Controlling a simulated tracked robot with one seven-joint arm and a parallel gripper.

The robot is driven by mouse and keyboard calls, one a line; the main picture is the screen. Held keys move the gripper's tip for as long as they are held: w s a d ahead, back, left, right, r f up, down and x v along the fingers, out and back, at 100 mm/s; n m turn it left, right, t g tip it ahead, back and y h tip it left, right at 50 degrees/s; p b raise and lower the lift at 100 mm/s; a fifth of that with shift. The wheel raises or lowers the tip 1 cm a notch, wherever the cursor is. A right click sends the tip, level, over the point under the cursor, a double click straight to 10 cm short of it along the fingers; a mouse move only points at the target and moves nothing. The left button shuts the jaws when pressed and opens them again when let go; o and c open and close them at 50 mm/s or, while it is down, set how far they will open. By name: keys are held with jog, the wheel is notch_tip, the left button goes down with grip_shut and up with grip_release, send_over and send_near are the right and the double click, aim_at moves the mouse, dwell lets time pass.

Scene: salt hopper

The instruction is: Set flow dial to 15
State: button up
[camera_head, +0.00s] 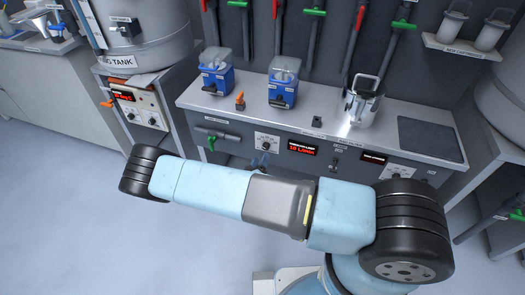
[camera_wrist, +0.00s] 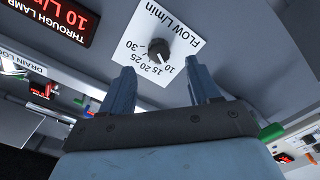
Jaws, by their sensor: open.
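The flow dial (camera_wrist: 158,49) is a dark round knob on a white plate marked FLOW L/min, with numbers from 10 to 30. The plate appears upside down in the wrist view; the exact pointer direction is hard to make out. A red-lit display (camera_wrist: 62,17) beside it reads 10 L/min. My gripper (camera_wrist: 160,70) is open and empty, with its two blue-grey fingertips apart, just short of the dial and on either side of it. In the head view the dial (camera_head: 266,145) shows on the bench front, and my arm hides most of the gripper.
The display (camera_head: 302,147) is right of the dial in the head view. A green-handled lever (camera_head: 211,142) is left of it. Two blue-based jars (camera_head: 283,92) and a metal jug (camera_head: 361,103) stand on the bench top above. The floor in front is clear.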

aim_at(265, 149)
jog(key=x, duration=0.6)
jog(key=shift+w+d, duration=0.15)
jog(key=shift+w, duration=0.25)
